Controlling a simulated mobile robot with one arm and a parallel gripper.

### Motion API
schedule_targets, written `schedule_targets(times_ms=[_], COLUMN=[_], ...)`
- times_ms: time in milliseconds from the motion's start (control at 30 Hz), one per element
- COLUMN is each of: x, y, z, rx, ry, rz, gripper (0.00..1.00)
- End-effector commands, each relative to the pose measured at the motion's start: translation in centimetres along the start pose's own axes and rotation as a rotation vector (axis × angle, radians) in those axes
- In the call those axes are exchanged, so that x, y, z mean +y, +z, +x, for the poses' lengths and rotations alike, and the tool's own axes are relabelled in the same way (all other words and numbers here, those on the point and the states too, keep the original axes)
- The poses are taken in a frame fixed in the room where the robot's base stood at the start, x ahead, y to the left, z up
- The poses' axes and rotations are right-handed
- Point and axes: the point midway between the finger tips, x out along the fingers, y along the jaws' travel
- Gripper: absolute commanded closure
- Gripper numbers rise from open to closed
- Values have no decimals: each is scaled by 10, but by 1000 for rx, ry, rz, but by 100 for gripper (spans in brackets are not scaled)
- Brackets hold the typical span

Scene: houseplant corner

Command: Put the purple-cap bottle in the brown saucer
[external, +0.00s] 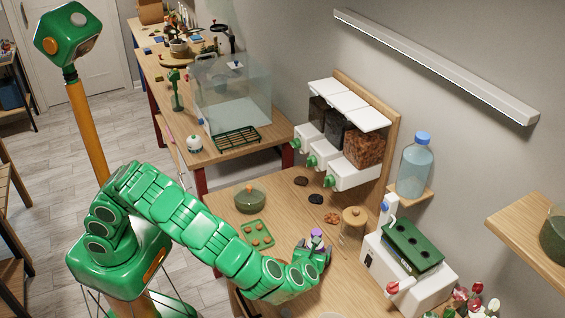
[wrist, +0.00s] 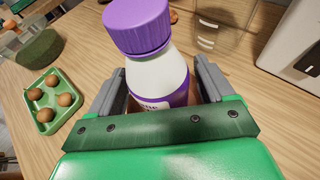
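The purple-cap bottle (wrist: 160,75) has a white body with a purple label. In the wrist view it stands between the two grey fingers of my gripper (wrist: 160,100). The fingers lie close to both its sides, but I cannot tell whether they press on it. Its lower part is hidden by my gripper. In the external view its purple cap (external: 317,234) shows just above my gripper (external: 314,250), over the front of the table. A dark brown disc (external: 301,181) and a brown patterned disc (external: 332,218) lie farther back; I cannot tell which is the brown saucer.
A black disc (external: 316,199) lies between those two. A glass jar (external: 354,220) and a white machine (external: 400,270) stand right. Dispensers (external: 340,174) overhang the back.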

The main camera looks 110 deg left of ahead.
Motion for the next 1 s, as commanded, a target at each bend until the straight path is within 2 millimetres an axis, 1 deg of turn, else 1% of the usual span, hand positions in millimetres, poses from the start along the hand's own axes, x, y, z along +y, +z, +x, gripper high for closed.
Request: schedule_targets(times_ms=[367, 467, 567, 800, 1000], x=[0, 0, -1, -1, 0], y=[2, 2, 2, 2, 2], z=[-1, -8, -23, -67, -99], rx=[0, 0, 0, 0, 1], ry=[0, -1, -4, -4, -3], rz=[0, 0, 0, 1, 2], gripper=[12, 12, 12, 12, 12])
